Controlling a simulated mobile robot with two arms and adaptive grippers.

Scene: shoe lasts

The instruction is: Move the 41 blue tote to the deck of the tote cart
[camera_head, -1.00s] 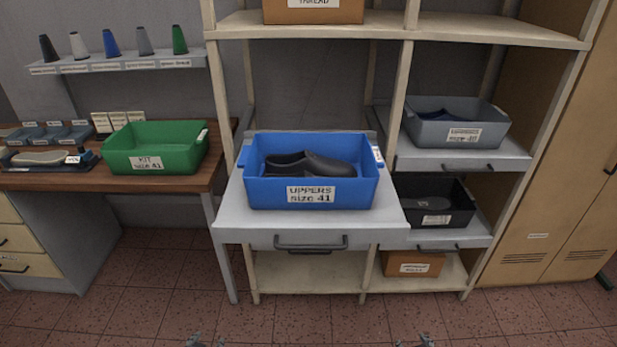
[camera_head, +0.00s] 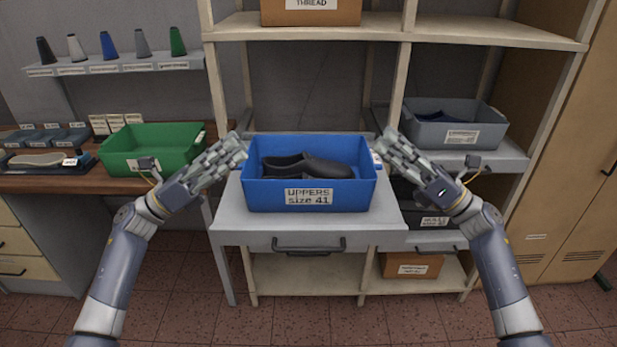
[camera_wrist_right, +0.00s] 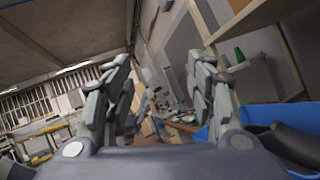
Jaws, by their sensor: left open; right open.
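The blue tote (camera_head: 258,194), labelled "UPPERS size 41", stands upright on a grey pull-out shelf (camera_head: 235,218) and holds dark shoes (camera_head: 305,164). My left gripper (camera_head: 238,146) is open beside the tote's upper left edge. My right gripper (camera_head: 385,140) is open beside its upper right edge, close to a small white tag. I cannot tell whether either gripper touches the tote. In the right wrist view the open fingers (camera_wrist_right: 165,90) show nothing between them, and part of the blue tote (camera_wrist_right: 265,130) shows at the right. The tote cart is not in view.
A green kit tote (camera_head: 150,150) stands on the wooden bench at the left. A grey tote (camera_head: 455,128) and a black tote (camera_head: 432,212) sit on shelves at the right. A cardboard box (camera_head: 410,266) is below. Shelf posts rise behind the blue tote.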

